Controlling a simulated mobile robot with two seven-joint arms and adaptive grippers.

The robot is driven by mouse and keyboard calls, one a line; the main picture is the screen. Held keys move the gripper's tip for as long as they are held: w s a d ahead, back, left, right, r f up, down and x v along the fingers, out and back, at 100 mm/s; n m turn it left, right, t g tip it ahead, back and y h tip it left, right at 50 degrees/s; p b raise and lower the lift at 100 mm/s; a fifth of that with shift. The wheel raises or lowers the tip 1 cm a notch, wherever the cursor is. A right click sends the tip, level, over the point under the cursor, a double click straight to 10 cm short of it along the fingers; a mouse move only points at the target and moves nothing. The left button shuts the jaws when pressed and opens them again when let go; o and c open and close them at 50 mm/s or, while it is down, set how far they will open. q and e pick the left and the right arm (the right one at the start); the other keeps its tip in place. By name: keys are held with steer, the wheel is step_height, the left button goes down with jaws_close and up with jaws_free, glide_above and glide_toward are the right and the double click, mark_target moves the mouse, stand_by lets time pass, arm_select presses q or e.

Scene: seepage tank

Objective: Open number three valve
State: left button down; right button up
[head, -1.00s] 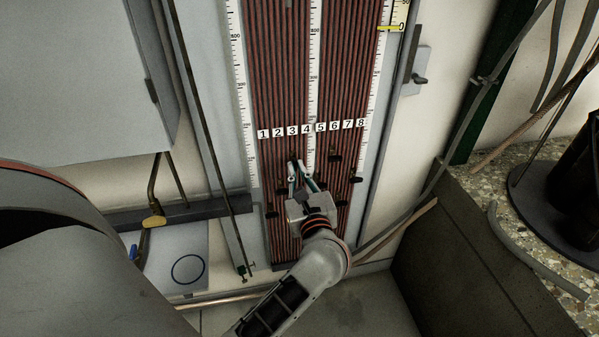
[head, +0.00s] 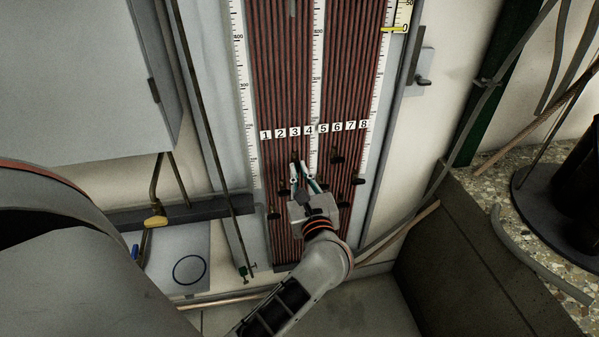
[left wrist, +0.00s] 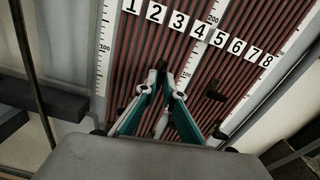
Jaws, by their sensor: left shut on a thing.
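The manometer panel (head: 280,80) has red-brown tubes and number plates 1 to 8. The number three valve's dark handle (head: 295,156) shows below plate 3 (head: 294,132). My left gripper (head: 299,166) reaches up to it from below, with its fingers closed on the handle. In the left wrist view, the two fingertips (left wrist: 160,76) come together around a small dark handle (left wrist: 161,65) below the plates. The fingers hide most of the handle, so its exact angle is unclear. My right gripper is not in view.
Other dark valve handles sit close by, at lower left (head: 274,216) and to the right (head: 337,158). A grey cabinet (head: 80,80) is at upper left. A dark tank wall (head: 480,250) stands at lower right, with hoses beside it.

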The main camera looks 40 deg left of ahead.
arm_select(q)
steer(key=shift+r, duration=0.1)
stand_by(0.6)
steer(key=c, duration=2.2)
jaws_free()
steer(key=shift+s+d, duration=0.15)
steer(key=shift+d, duration=0.05)
steer(key=shift+v, duration=3.5)
